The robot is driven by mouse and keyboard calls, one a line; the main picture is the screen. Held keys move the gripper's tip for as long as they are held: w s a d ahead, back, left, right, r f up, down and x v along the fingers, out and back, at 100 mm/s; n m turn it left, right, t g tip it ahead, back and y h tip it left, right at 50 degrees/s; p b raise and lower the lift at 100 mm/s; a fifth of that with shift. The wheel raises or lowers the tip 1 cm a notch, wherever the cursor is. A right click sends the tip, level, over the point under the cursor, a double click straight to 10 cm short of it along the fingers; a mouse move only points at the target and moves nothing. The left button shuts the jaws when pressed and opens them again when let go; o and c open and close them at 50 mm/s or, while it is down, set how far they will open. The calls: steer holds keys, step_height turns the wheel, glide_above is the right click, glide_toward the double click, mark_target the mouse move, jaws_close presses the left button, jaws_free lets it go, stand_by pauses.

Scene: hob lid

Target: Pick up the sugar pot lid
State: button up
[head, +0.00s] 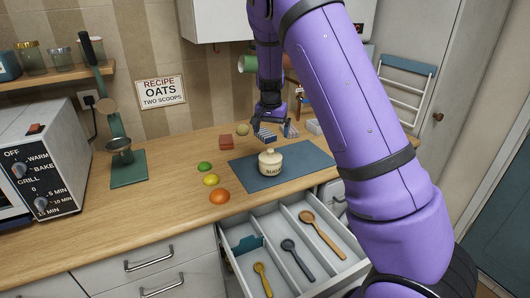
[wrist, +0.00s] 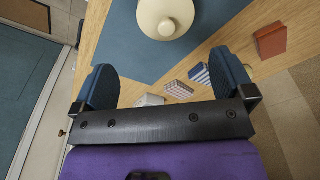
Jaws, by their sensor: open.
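The sugar pot (head: 270,166) is a small cream pot with dark lettering, upright on the blue mat (head: 300,160). Its cream lid (head: 270,154) sits on top with a small round knob. In the wrist view the lid (wrist: 150,12) shows from above at the top edge, partly cut off, with its knob near the middle. My gripper (head: 268,117) is behind and above the pot in the head view. In the wrist view my gripper (wrist: 165,80) is open and empty, its two blue-padded fingers wide apart, and the lid lies beyond the fingertips, not between them.
Behind the pot stand a red block (head: 226,142), a blue striped box (head: 265,136) and other small boxes. A lime (head: 205,166), lemon (head: 211,180) and orange (head: 219,196) lie to the left. An open drawer (head: 259,220) with spoons juts out in front. A toaster oven (head: 45,150) stands left.

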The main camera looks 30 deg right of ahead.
mark_target(271, 150)
steer(key=f, duration=0.3)
steer(key=w+f, duration=0.1)
steer(key=f, duration=0.1)
steer(key=shift+d+f, duration=0.15)
steer(key=shift+d, duration=0.05)
steer(key=shift+w+d+f, duration=0.1)
steer(key=shift+w+f, duration=0.1)
steer(key=shift+f, duration=0.7)
steer(key=shift+w+d+f, duration=0.1)
steer(key=shift+w+f, duration=0.05)
steer(key=shift+f, duration=0.8)
steer(key=shift+w+d+f, duration=0.1)
steer(key=shift+w+f, duration=0.1)
steer(key=shift+f, duration=0.7)
steer(key=shift+s+a, duration=0.1)
steer(key=c, duration=1)
steer(key=shift+c, duration=0.4)
steer(key=shift+s, duration=0.1)
